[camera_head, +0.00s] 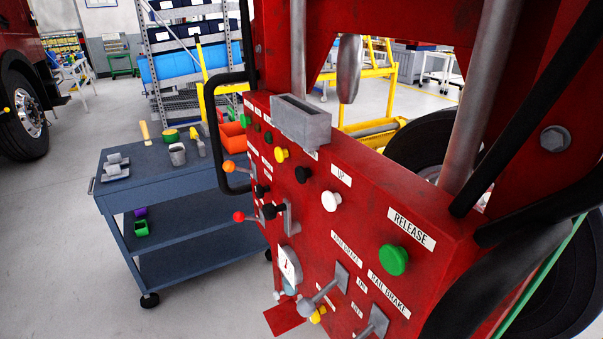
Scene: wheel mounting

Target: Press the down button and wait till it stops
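A red control panel (352,243) on a large red machine fills the middle and right of the head view. Its upper row holds a green button (394,260) under a RELEASE label, a white button (331,201) under an UP label, a black button (302,174), and a yellow button (281,154). A grey box (301,122) on the panel's top edge partly covers the label above the black button. I cannot read a DOWN label anywhere. My gripper is not in view.
Grey levers (325,290), an orange-knobbed lever (229,167) and a red-knobbed lever (239,216) stick out from the panel. A black handle (221,130) juts at its left. A blue cart (170,184) with tools stands left.

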